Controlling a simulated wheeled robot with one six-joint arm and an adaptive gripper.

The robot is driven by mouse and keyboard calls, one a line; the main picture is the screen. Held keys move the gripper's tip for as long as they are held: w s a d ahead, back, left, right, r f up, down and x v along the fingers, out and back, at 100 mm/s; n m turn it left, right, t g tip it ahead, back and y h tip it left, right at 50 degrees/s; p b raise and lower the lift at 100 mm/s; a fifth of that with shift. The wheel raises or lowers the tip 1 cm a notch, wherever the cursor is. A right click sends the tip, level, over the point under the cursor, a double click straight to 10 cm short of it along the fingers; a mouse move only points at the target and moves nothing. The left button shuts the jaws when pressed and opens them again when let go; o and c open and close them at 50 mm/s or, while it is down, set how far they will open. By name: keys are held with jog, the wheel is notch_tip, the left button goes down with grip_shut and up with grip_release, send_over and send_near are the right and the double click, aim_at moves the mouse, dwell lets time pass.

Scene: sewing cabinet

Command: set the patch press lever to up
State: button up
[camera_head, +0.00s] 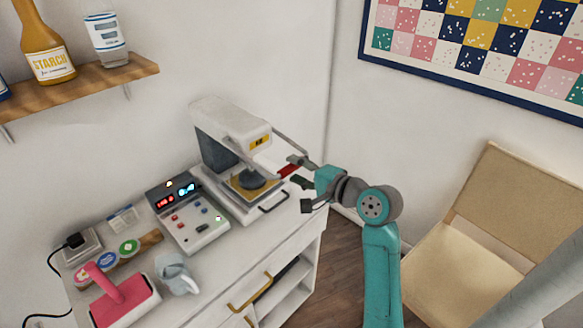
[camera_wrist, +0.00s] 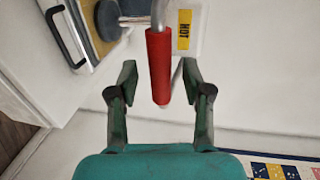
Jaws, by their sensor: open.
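The patch press (camera_head: 228,125) stands on the white cabinet, with a pale upper head and a round dark pad (camera_head: 251,178) over its base. Its lever has a red grip (camera_head: 289,170) on a metal rod at the press's right side. In the wrist view the red grip (camera_wrist: 159,68) lies between the two fingers of my gripper (camera_wrist: 158,82), with a gap on each side. My gripper (camera_head: 300,182) is open, and the fingers do not appear to touch the grip. The lever's exact setting is hard to tell.
A control box (camera_head: 187,214) with lit displays sits left of the press. A pink iron-like tool (camera_head: 122,300), a grey-blue jug (camera_head: 175,275) and several round labelled discs are farther left. A chair (camera_head: 480,225) stands right of my arm. A shelf (camera_head: 90,85) is at upper left.

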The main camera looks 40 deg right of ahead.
jog(key=shift+w+f, duration=0.2)
jog(key=shift+w, duration=0.95)
grip_shut()
jog(key=shift+r, duration=0.15)
